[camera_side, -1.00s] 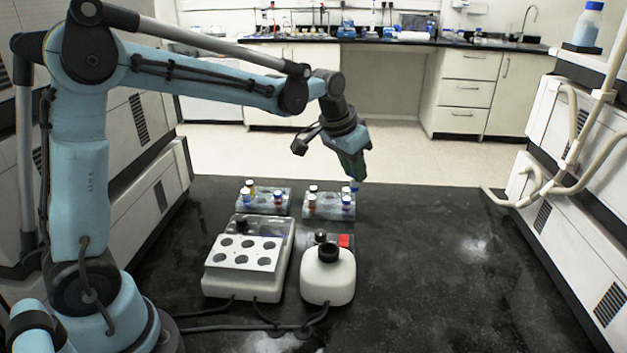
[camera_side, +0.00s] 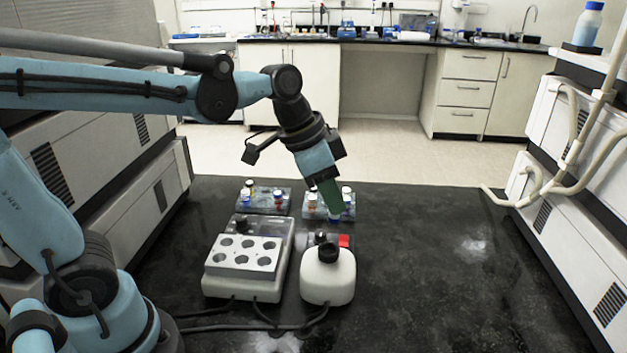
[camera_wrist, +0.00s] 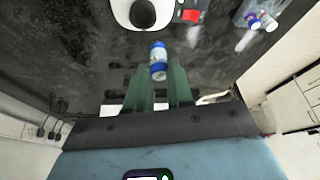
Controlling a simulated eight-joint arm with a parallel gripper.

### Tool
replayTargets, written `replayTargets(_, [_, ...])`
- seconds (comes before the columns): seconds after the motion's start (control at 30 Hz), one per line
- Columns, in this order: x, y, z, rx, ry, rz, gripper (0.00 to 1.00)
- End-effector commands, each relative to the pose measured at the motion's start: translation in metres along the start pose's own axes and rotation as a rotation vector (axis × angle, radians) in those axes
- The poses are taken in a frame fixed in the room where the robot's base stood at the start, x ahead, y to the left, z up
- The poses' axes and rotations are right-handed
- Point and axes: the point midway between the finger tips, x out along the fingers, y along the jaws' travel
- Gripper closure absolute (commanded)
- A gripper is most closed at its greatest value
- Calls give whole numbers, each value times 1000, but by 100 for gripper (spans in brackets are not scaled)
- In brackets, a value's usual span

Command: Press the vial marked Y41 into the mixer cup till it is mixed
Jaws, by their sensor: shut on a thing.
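My gripper (camera_side: 330,205) is shut on a vial with a blue cap. The vial (camera_wrist: 158,60) sticks out past the green fingertips in the wrist view; its label cannot be read. In the side view only its blue end (camera_side: 333,221) shows below the fingers. The mixer (camera_side: 328,280) is a rounded white body with a black cup (camera_side: 328,253) on top. The cup also shows at the top of the wrist view (camera_wrist: 143,14). The held vial is behind the cup in the side view, apart from it.
A white block with several round holes (camera_side: 243,256) stands left of the mixer. Two vial racks (camera_side: 263,204) stand behind, the right one partly hidden by my gripper. A red square (camera_side: 344,241) is beside the mixer. Cables lie in front. The table's right side is clear.

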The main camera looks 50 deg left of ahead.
Motion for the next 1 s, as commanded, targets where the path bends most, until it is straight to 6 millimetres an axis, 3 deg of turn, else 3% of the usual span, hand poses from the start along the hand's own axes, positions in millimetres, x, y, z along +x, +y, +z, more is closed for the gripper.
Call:
replayTargets(0.23, [-2,15,11,56,2,22,100])
replayTargets(0.7, [25,15,22,56,3,23,100])
replayTargets(1.0, [32,15,26,56,3,22,100])
